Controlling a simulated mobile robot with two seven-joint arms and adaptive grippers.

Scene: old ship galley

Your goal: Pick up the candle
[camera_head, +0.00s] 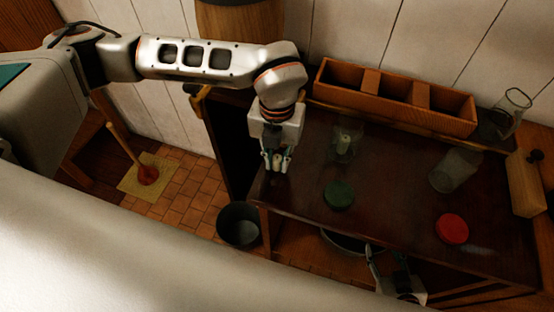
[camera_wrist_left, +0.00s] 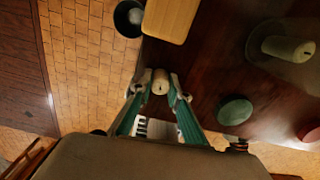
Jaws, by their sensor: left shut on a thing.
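My left gripper (camera_head: 277,164) is over the left end of the dark table. In the left wrist view its fingertips (camera_wrist_left: 160,86) are shut on a short cream candle (camera_wrist_left: 160,76) with a dark wick. In the head view the held candle is mostly hidden by the fingers. Another pale candle (camera_head: 344,143) stands inside a clear glass jar on the table, right of the left gripper; it also shows in the left wrist view (camera_wrist_left: 285,48). My right gripper (camera_head: 388,256) is open, low at the table's front edge, and appears empty.
A green lid (camera_head: 339,195) and a red lid (camera_head: 452,228) lie on the table (camera_head: 395,205). A clear jar (camera_head: 457,168) lies at the right. A divided wooden box (camera_head: 395,97) stands along the back, beside a glass vessel (camera_head: 510,108). A dark bucket (camera_head: 238,224) stands on the floor.

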